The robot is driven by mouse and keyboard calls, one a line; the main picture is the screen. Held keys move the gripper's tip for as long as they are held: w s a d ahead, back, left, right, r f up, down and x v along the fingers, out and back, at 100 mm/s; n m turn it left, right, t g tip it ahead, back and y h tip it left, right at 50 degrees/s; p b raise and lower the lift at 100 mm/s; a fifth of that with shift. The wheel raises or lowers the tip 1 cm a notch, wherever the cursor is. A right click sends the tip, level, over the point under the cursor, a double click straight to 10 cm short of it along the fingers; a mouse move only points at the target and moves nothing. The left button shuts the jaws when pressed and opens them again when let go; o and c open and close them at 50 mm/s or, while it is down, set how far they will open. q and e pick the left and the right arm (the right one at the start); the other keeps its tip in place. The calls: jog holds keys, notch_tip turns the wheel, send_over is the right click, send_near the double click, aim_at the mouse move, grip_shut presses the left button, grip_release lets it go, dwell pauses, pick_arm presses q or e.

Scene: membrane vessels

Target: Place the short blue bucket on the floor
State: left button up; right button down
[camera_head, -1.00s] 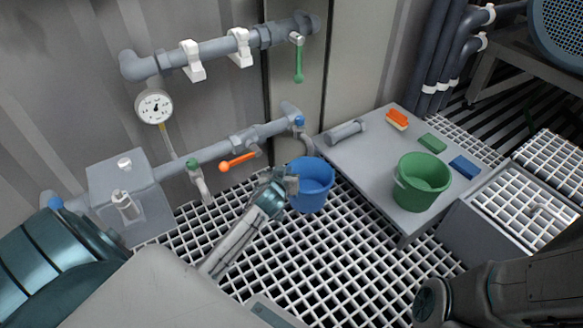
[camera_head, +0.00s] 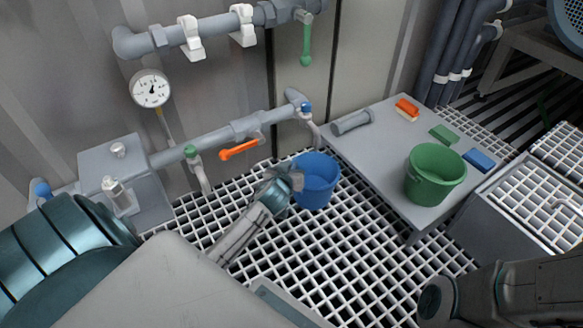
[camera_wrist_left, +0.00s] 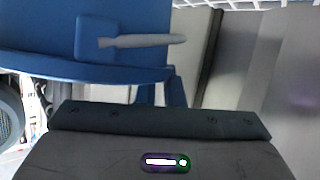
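The short blue bucket (camera_head: 322,182) is upright over the floor grating, below the lower pipe and its hanging spout. Whether its base touches the grating is not clear. My left gripper (camera_head: 284,184) is at the bucket's left side, by its rim. The bucket (camera_wrist_left: 40,35) fills the upper left of the left wrist view, very close, with a grey rod-like part across it. The fingertips are hidden, so their grip on it is unclear. The floor grating (camera_head: 340,262) shows around the bucket.
A grey low table (camera_head: 371,163) to the right carries a green bucket (camera_head: 436,178), coloured blocks and a grey cylinder (camera_head: 352,122). An orange valve handle (camera_head: 239,150) sits left of and above the bucket. Open grating lies in front of the bucket.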

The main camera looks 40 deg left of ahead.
pick_arm(q)
jog(key=o, duration=0.3)
jog(key=shift+r, duration=0.2)
jog(key=shift+p+v, duration=3.15)
jog(key=shift+v, duration=2.9)
